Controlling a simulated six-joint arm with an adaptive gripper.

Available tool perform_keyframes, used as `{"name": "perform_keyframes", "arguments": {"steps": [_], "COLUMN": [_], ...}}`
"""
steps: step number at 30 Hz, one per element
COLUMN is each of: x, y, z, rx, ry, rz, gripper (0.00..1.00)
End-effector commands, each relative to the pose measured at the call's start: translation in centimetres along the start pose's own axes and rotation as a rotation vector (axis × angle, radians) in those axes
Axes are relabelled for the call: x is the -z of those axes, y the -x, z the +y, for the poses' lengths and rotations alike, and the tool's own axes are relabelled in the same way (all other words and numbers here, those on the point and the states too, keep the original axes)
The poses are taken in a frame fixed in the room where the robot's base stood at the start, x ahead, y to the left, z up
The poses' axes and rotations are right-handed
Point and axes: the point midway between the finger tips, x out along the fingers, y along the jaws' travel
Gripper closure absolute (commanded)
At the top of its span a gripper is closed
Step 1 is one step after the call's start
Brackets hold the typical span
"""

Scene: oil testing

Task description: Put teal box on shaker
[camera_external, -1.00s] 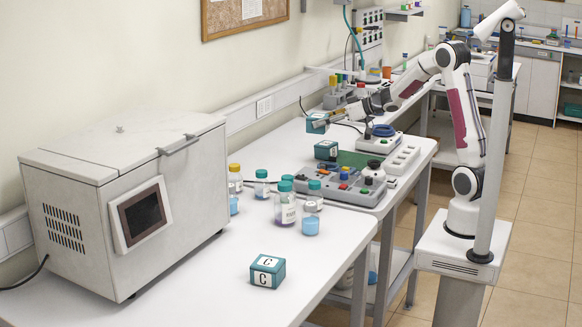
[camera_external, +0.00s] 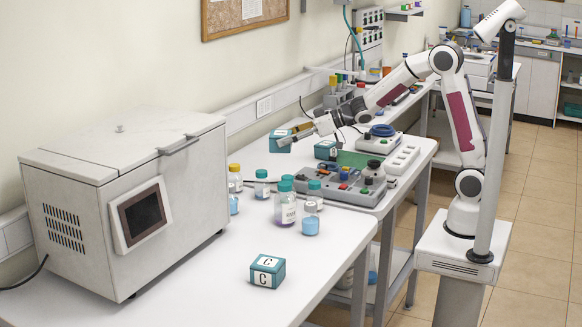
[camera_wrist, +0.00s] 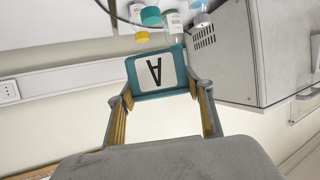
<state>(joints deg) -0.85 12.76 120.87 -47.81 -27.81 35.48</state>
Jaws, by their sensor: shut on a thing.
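My gripper (camera_external: 298,134) is shut on a teal box (camera_external: 280,141), held at its fingertips above the back of the table. In the wrist view my gripper (camera_wrist: 160,92) has one finger on each side of this teal box (camera_wrist: 131,75), whose white label reads A. A second teal box (camera_external: 326,150) sits by the grey console. A third teal box (camera_external: 267,272), labelled C, stands at the front of the table. I cannot tell for sure which device is the shaker; a grey console (camera_external: 300,170) with a green top (camera_external: 357,160) stands on the table.
A large white machine (camera_external: 120,200) with a dark window fills the left of the table. Several bottles, among them a purple one (camera_external: 285,210), stand between it and the console. A white device with a blue ring (camera_external: 383,130) is behind.

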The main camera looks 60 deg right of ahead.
Motion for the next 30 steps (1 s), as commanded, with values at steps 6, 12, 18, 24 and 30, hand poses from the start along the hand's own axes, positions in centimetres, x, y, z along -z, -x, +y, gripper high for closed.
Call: {"name": "perform_keyframes", "arguments": {"steps": [6, 12, 18, 24, 30], "x": [0.3, 0.3, 0.1, -0.4, -1.0], "y": [-1.1, -1.6, -1.8, -1.5, -0.9], "z": [-5.6, -10.6, -15.5, -20.5, -25.4], "rx": [0.053, 0.098, 0.143, 0.19, 0.238], "ry": [0.021, 0.039, 0.059, 0.077, 0.098], "rz": [0.0, 0.001, 0.001, 0.0, 0.001], "gripper": [0.72, 0.72, 0.72, 0.72, 0.72]}}
